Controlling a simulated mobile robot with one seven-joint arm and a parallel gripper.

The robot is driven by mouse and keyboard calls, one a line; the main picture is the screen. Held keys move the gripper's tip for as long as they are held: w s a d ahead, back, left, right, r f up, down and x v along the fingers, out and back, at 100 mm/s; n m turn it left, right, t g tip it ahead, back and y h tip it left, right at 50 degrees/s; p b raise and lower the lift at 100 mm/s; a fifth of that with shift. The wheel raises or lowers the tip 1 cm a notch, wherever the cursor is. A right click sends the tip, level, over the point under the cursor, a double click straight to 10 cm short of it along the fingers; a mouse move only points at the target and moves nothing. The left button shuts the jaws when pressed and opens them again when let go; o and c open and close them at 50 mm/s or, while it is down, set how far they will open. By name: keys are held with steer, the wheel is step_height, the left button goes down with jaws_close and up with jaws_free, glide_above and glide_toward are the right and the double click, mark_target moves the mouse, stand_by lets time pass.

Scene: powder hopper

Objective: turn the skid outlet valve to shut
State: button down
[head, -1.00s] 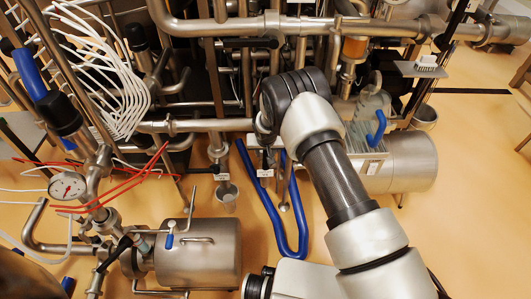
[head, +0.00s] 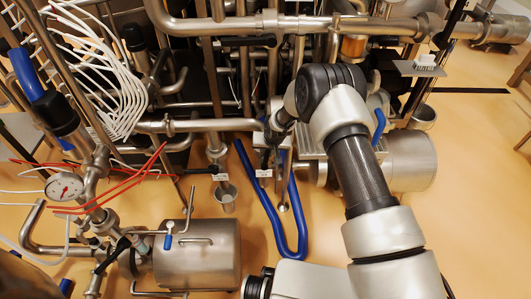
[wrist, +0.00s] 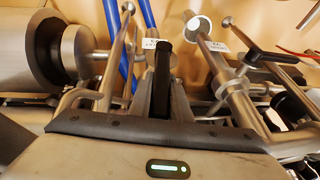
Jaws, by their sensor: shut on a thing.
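A black valve handle (wrist: 163,62) stands upright in the middle of the wrist view. My gripper (wrist: 162,92) is shut on this handle, with one grey finger on each side of it. A white tag (wrist: 150,44) shows just left of the handle. In the head view my gripper (head: 272,150) is among the pipes, above a white tag (head: 264,173) and near the blue hose. My wrist and the pipes hide most of the valve there, so its exact angle cannot be told.
A blue hose (head: 296,232) loops down to the floor. A second black-handled valve (wrist: 275,55) stands at the right of the wrist view. A steel tank (head: 198,254) and a pressure gauge (head: 65,186) are at the lower left. Pipes crowd close around my gripper.

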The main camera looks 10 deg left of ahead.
steer(key=c, duration=1.6)
jaws_free()
steer(key=shift+c, duration=0.2)
steer(key=p+v, duration=0.3)
steer(key=v, duration=1.4)
steer(key=shift+r, duration=0.25)
